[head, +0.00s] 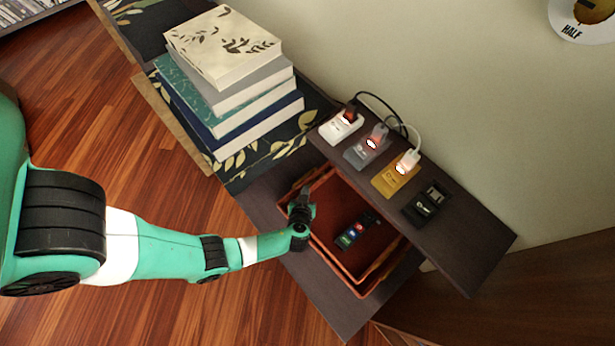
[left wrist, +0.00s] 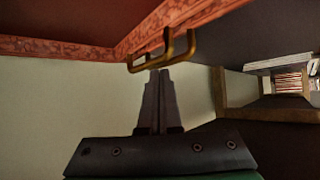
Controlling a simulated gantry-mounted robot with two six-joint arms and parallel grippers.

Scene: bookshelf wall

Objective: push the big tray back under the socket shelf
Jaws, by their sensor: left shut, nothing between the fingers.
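The big tray (head: 340,198) is reddish brown and sits on the lower dark board, with its far side under the socket shelf (head: 465,235) and its near part sticking out. A dark device with coloured marks (head: 352,232) lies in it. My left gripper (head: 302,205) is at the tray's near left edge. In the left wrist view its fingers (left wrist: 158,80) are shut and empty, with the tips close to a brass handle (left wrist: 165,50) on the tray wall (left wrist: 60,47). I cannot tell whether they touch. My right gripper is not in view.
Several socket blocks stand on the shelf, including a yellow one (head: 396,180) and a black one (head: 426,205), some with plugged cables. A stack of books (head: 225,90) stands at the back left. Bare board (head: 325,285) lies in front of the tray.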

